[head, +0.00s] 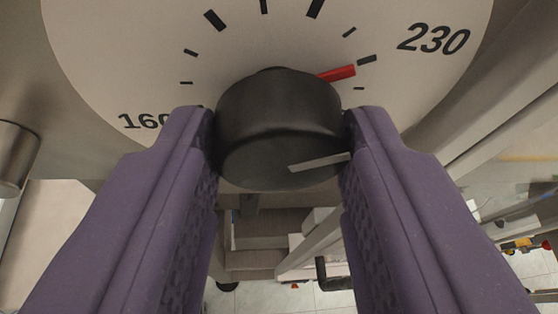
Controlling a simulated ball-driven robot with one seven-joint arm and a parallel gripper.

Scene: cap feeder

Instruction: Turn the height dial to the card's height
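The height dial is a black round knob (278,130) in front of a pale round scale plate (110,50). The plate has dark tick marks, with "160" at lower left and "230" at upper right. A red pointer (337,73) sticks out at the knob's upper right, toward a thick tick just below and left of "230". A white line (318,162) on the knob's front face runs to its right edge. My gripper (279,118) has its two purple fingers on either side of the knob, seemingly touching it. The card is not in view.
A metal cylinder (15,157) stands out at the left edge. Pale rails (490,120) run diagonally at the right. Below, between the fingers, are frame parts and a tiled floor. A small yellow and red part (525,245) shows at lower right.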

